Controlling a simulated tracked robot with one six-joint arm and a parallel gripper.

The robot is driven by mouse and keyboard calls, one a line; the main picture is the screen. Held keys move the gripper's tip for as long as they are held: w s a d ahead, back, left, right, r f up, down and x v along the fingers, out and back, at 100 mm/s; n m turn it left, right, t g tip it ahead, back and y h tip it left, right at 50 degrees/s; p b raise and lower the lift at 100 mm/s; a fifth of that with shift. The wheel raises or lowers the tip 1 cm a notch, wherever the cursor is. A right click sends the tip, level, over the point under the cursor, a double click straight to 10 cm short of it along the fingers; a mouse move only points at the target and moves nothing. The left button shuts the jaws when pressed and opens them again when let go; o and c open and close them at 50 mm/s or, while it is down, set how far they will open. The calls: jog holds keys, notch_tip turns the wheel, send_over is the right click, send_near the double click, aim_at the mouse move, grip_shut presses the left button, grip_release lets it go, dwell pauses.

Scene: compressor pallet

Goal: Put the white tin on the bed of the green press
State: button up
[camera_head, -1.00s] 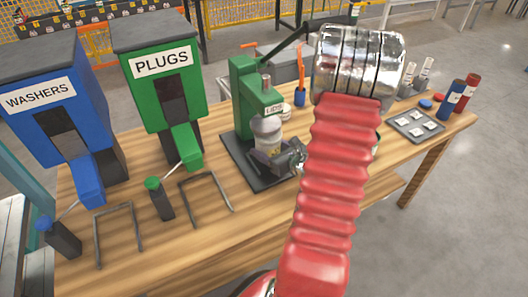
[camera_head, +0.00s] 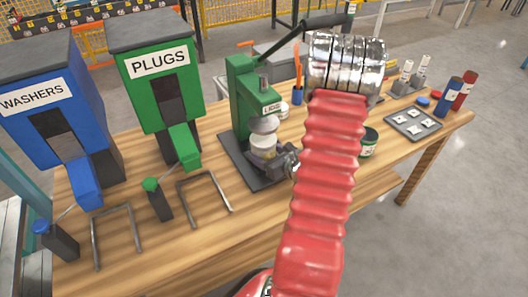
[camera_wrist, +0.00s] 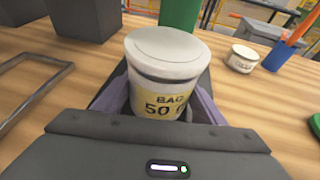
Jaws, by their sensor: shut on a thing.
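The white tin (camera_wrist: 162,62), with a pale lid and a yellow label, is upright between the fingers of my gripper (camera_wrist: 160,108) in the wrist view. My gripper is shut on it. In the head view the white tin (camera_head: 263,142) is under the round pressing foot (camera_head: 264,123) of the green press (camera_head: 240,95), over its dark base (camera_head: 235,158). My gripper (camera_head: 270,160) reaches in from the right at the tin's lower part. The tin's bottom is hidden by the fingers, so I cannot tell whether it touches the bed.
A green tin (camera_head: 368,142) is right of my arm. The plugs dispenser (camera_head: 157,90) and metal frames (camera_head: 205,190) are to the left. A grey tray (camera_head: 413,122) lies at the right.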

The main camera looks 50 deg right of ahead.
jog(key=shift+f, duration=0.1)
jog(key=o, duration=1.1)
jog(key=shift+s+r, duration=0.25)
jog(key=shift+s, duration=0.25)
jog(key=v, duration=1.1)
jog(key=shift+a, duration=0.1)
